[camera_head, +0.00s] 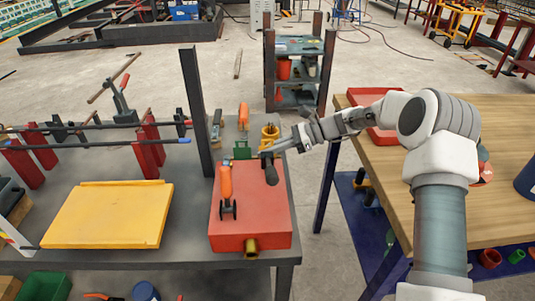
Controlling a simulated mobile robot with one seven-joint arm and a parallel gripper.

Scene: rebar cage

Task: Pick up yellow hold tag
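I cannot clearly make out a yellow hold tag. A small yellow object (269,133) stands behind the red box at the back right of the grey workbench; it is too small to tell whether it is the tag. A large flat yellow panel (107,215) lies at the front left of the bench.
The red box (268,228) carries an orange tool (226,185) and a dark-handled item (271,172). A dark upright post (195,110) and a rebar rack with red supports (148,149) stand to the left. A wooden table (505,130) is at right, beyond a floor gap.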

